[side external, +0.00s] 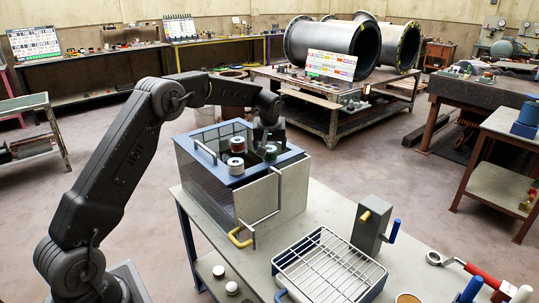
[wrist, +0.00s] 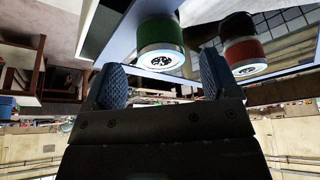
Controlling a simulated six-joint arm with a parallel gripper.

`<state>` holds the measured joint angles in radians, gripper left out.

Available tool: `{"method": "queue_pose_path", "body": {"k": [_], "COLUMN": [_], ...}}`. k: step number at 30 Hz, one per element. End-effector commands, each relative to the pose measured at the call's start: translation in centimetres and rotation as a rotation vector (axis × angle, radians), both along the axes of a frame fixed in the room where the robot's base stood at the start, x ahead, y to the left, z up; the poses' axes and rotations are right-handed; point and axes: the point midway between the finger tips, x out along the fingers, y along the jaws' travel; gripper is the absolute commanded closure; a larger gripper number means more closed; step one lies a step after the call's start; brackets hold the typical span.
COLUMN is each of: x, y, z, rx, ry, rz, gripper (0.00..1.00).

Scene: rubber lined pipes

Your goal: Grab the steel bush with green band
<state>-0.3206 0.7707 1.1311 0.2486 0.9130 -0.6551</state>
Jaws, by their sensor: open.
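The steel bush with green band (side external: 270,153) stands on the blue top frame of a box, near its right side. In the wrist view the same bush (wrist: 162,42) shows its green band and pale steel end, lined up between my two fingers. My gripper (side external: 268,139) is open and comes down over this bush from above. The wrist view does not clearly show whether the fingers touch it. A red-banded bush (wrist: 240,46) stands to its right in the wrist view; it is also on the box top (side external: 238,146).
Another steel bush (side external: 236,166) stands on the box (side external: 262,200) near its front left. A yellow-handled bracket (side external: 240,237) is at the box front. A wire tray (side external: 328,265) and a grey block with levers (side external: 370,228) stand on the bench to the right.

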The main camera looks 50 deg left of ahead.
Motion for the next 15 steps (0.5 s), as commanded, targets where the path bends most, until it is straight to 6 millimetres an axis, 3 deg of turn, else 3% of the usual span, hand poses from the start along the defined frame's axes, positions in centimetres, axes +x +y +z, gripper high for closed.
{"method": "queue_pose_path", "body": {"k": [6, 15], "x": [0.7, 0.8], "y": [0.9, 1.0], "z": [-2.7, -3.0], "rx": [0.0, 0.0], "ry": [0.0, -0.001], "rz": [0.0, -0.001], "gripper": [0.19, 0.2]}}
